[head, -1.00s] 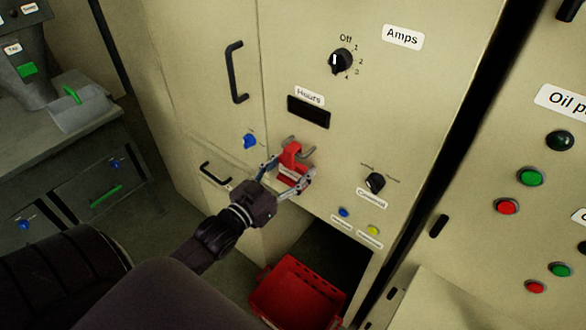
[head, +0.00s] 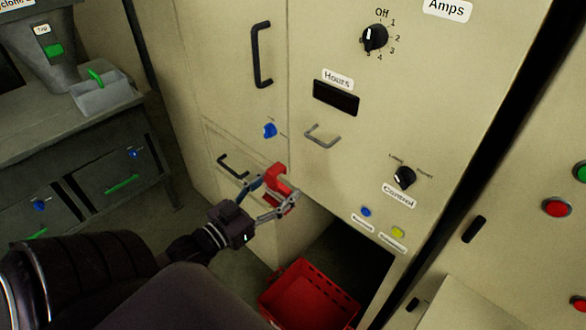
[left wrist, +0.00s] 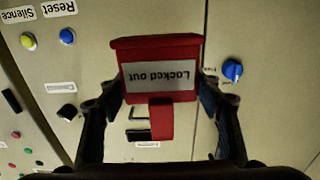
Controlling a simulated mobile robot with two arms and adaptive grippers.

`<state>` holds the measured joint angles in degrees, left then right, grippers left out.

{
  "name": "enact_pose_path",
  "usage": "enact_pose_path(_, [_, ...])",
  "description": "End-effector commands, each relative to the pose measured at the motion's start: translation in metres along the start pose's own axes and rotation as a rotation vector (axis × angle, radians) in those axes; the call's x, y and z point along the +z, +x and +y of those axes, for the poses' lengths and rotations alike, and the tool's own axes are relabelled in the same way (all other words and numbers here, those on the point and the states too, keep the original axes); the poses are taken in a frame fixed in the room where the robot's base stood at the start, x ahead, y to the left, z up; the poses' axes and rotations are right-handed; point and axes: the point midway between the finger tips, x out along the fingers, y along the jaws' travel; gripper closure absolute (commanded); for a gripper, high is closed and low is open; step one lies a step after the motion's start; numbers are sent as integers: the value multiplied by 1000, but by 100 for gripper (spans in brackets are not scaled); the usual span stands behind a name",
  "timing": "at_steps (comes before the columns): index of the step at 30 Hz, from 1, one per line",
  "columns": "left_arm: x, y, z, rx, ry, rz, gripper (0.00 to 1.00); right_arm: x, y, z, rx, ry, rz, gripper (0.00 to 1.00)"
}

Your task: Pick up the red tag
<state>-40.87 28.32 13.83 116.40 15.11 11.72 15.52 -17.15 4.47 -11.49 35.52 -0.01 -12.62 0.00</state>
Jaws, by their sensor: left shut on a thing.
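The red tag (head: 277,184) is in my left gripper (head: 268,200), in front of the beige cabinet in the head view. In the left wrist view, the tag (left wrist: 160,70) sits between the two fingers of the left gripper (left wrist: 160,100). Its white label reads "Locked out" and appears upside down. The left gripper is shut on the tag, one finger on each side. In the head view the tag is apart from the grey handle (head: 322,136), which is bare. My right gripper is not in view.
A red crate (head: 310,298) stands in the open bay below the panel. A black handle (head: 261,55), a blue knob (head: 270,130) and a control knob (head: 404,178) project from the cabinet. A grey bench (head: 75,130) is at the left.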

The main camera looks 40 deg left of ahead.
Motion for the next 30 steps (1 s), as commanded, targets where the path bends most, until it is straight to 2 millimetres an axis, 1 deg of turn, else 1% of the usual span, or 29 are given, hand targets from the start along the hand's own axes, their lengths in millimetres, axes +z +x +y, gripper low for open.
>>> enact_pose_path(1, [4, -14, 0, -1, 0, -5, 66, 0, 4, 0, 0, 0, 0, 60])
enact_pose_path(6, [6, -51, 0, -1, -1, -4, 66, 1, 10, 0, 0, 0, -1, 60])
enact_pose_path(9, [6, -70, 0, -1, -1, -4, 66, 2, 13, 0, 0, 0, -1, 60])
enact_pose_path(15, [7, -98, 0, 0, 0, -2, 66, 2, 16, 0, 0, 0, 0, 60])
enact_pose_path(18, [7, -106, 0, -1, 0, -1, 66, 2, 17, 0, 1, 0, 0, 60])
enact_pose_path(22, [6, -112, 0, 0, 0, 2, 66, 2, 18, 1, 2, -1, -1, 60])
enact_pose_path(27, [6, -113, 0, 0, 0, 2, 66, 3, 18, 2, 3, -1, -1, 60])
enact_pose_path(30, [4, -110, 3, 5, 0, 4, 66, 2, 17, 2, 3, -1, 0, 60])
